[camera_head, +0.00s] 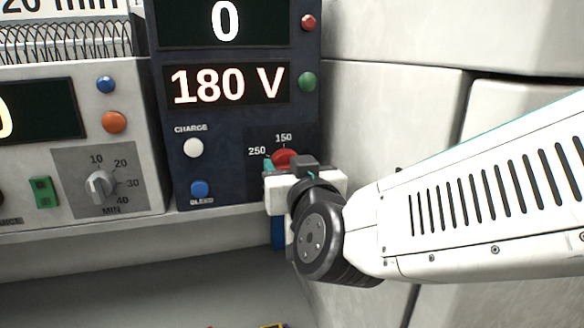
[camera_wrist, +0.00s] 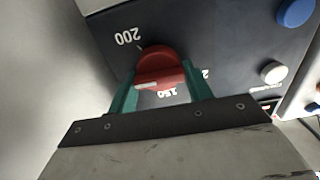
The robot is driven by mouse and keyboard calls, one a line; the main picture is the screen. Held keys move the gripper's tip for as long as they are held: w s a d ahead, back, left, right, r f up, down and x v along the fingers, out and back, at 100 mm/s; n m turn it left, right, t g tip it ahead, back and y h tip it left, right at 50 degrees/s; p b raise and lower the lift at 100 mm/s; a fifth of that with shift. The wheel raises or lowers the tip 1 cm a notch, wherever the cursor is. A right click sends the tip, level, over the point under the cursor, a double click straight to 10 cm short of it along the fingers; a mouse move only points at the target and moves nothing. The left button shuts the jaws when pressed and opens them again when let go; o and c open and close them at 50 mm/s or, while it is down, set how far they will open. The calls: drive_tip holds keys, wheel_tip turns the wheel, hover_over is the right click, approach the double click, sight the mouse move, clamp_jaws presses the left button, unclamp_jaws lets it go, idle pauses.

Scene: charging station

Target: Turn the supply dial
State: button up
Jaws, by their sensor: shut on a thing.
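The supply dial is a red knob (camera_head: 284,157) on the lower right of the dark blue supply panel (camera_head: 236,115). In the head view, the marks 150 and 250 show around it, and my gripper (camera_head: 272,165) hides its lower part. In the wrist view, the red dial (camera_wrist: 158,66) sits between my two green fingers (camera_wrist: 160,92), which are shut on it. A white pointer line on the dial lies near the 150 mark there, and a 200 mark shows on the other side. The supply display (camera_head: 227,86) reads 180 V, and the display above it (camera_head: 225,22) reads 0.
A white CHARGE button (camera_head: 193,148) and a blue BLEED button (camera_head: 199,190) are left of the dial. A grey timer knob (camera_head: 100,187) and a green switch (camera_head: 43,192) are on the unit at left. Pale wall blocks (camera_head: 400,110) stand close at right.

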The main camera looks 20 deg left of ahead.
drive_tip(key=shift+d+m, duration=0.1)
drive_tip(key=shift+m, duration=2.6)
drive_tip(key=o, duration=1)
drive_tip(key=shift+c, duration=0.2)
drive_tip(key=v, duration=0.7)
drive_tip(key=shift+s+d, duration=0.25)
drive_tip(key=shift+s, duration=0.05)
